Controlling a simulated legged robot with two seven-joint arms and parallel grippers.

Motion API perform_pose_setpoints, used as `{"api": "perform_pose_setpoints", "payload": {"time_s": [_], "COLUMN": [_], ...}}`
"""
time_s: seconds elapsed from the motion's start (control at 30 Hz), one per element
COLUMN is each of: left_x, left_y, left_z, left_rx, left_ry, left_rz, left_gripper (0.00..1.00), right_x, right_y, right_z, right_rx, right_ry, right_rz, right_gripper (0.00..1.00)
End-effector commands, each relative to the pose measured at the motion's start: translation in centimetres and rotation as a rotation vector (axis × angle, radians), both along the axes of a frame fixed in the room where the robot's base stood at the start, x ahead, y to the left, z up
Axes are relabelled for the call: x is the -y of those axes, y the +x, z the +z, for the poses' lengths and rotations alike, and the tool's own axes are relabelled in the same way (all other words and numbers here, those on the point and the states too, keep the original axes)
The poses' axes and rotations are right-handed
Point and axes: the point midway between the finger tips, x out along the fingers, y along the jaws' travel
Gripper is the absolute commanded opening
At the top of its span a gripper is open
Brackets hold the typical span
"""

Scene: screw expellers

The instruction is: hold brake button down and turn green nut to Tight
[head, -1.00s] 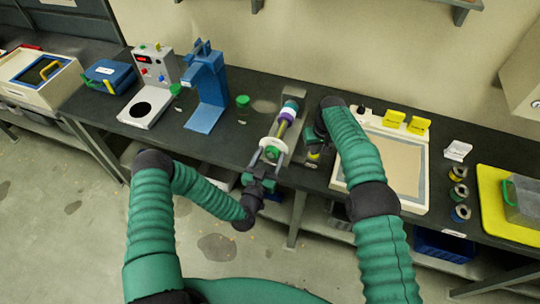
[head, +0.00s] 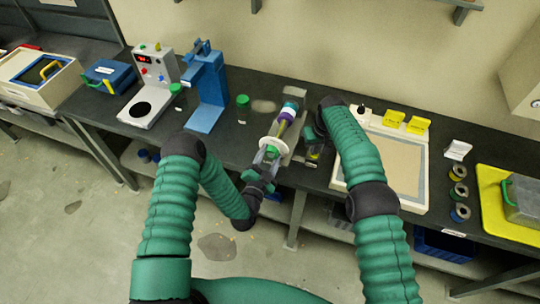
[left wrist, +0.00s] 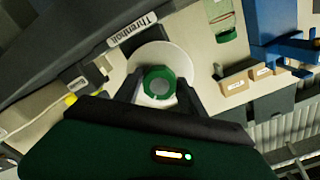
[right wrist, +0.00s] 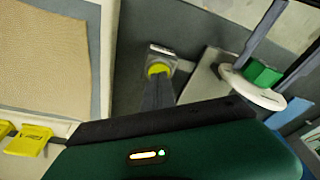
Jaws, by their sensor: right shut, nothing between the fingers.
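The green nut (left wrist: 160,85) sits in front of a white disc (left wrist: 178,58) on the screw expeller (head: 286,124). My left gripper (left wrist: 160,88) has one finger on each side of the nut. Whether the fingers press on it cannot be made out. In the head view, my left gripper (head: 267,160) is at the front end of the expeller. My right gripper (right wrist: 158,82) is shut, its fingertips at the yellow-ringed brake button (right wrist: 159,69). They hide part of the button, and whether it is pressed down cannot be told. No Tight mark is readable.
A blue press (head: 207,90) and a grey device (head: 150,75) stand to the left. A green-capped container (head: 242,102) stands just left of the expeller.

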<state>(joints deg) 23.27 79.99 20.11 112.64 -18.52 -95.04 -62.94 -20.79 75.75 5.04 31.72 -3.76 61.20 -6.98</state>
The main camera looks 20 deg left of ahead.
Motion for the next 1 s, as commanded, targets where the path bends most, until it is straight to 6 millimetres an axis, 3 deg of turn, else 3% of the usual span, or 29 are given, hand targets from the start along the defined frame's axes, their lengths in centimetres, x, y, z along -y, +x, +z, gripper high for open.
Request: {"api": "perform_pose_setpoints", "payload": {"time_s": [0.1, 0.37, 0.47, 0.6, 0.7, 0.9, 1.0], "left_x": [0.00, 0.02, -0.04, -0.06, -0.01, 0.07, 0.08], "left_y": [-0.01, -0.02, -0.03, -0.04, -0.03, -0.01, -0.01], "left_z": [-0.04, -0.06, -0.08, -0.08, -0.08, -0.06, -0.05], "left_rx": [0.000, -0.001, -0.001, 0.000, -0.001, -0.001, -0.001], "left_ry": [-0.002, -0.015, -0.158, -0.514, -0.673, -0.709, -0.708], "left_rz": [0.000, 0.000, 0.001, 0.002, 0.001, -0.001, -0.001], "left_gripper": [0.62, 0.62, 0.62, 0.62, 0.62, 0.62, 0.51], "right_x": [0.00, -0.03, -0.03, -0.04, -0.04, -0.04, -0.04], "right_y": [-0.06, -0.05, -0.05, -0.06, -0.06, -0.06, -0.06], "right_z": [-0.10, -0.10, -0.10, -0.09, -0.09, -0.10, -0.09], "right_rx": [-0.002, -0.001, -0.001, -0.001, -0.001, -0.002, -0.002], "right_ry": [0.000, 0.000, 0.000, 0.000, 0.000, 0.001, 0.001], "right_rz": [0.000, 0.000, 0.000, 0.000, 0.000, 0.000, 0.000], "right_gripper": [0.00, 0.00, 0.00, 0.00, 0.00, 0.00, 0.00]}}
